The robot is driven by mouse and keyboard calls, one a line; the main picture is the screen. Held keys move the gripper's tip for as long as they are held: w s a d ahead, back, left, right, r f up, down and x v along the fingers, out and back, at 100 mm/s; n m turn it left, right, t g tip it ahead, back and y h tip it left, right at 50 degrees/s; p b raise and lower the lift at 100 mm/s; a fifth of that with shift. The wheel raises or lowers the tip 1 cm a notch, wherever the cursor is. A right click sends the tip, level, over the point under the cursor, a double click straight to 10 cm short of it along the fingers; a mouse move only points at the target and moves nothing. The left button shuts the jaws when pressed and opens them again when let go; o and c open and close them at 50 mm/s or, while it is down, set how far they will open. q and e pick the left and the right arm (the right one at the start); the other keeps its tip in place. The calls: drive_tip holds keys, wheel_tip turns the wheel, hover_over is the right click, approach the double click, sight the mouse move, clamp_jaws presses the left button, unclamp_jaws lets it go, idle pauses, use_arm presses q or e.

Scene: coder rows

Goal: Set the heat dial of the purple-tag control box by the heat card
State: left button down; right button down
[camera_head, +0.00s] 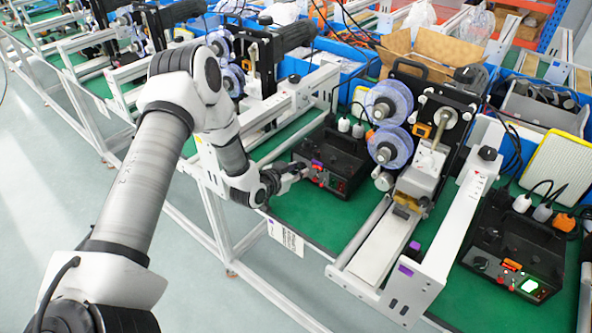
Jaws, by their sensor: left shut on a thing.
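The purple-tag control box (345,155) is black and stands on the green bench top left of the coder. Its purple tag (317,165) is on the front panel, beside small red and orange parts. My left gripper (297,170) is shut at the left end of that panel, on the heat dial, which its fingers hide. A white card (285,237) with a purple mark hangs at the bench's front edge below the box. Its print is too small to read. My right gripper is out of view.
The coder (425,160) with two clear blue reels stands right of the box, its white rail reaching the front edge. Another black control box (515,240) with an orange tag and lit green switch is at right. Blue bins and a cardboard box (430,55) fill the back.

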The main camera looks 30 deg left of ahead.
use_arm(q)
drive_tip(key=m+y, duration=0.1)
drive_tip(key=m, duration=0.1)
drive_tip(key=shift+d+m+y, duration=0.15)
drive_tip(key=shift+m+y, duration=0.25)
drive_tip(key=m+y, duration=0.1)
drive_tip(key=m, duration=0.1)
drive_tip(key=shift+f+m+t+y, duration=0.1)
drive_tip(key=shift+m+t+y, duration=0.2)
drive_tip(key=shift+t, duration=0.1)
drive_tip(key=m, duration=0.1)
drive_tip(key=m+t+y+b, duration=0.1)
drive_tip(key=m, duration=0.1)
drive_tip(key=shift+d+f+y, duration=0.1)
drive_tip(key=shift+d+y, duration=0.05)
drive_tip(key=shift+y, duration=0.15)
drive_tip(key=m+t+y+b, duration=0.1)
drive_tip(key=m+t, duration=0.1)
drive_tip(key=m, duration=0.2)
drive_tip(key=shift+f, duration=0.1)
drive_tip(key=shift+m, duration=0.3)
drive_tip(key=c, duration=1.2)
unclamp_jaws()
drive_tip(key=shift+w, duration=0.1)
drive_tip(key=shift+o, duration=0.2)
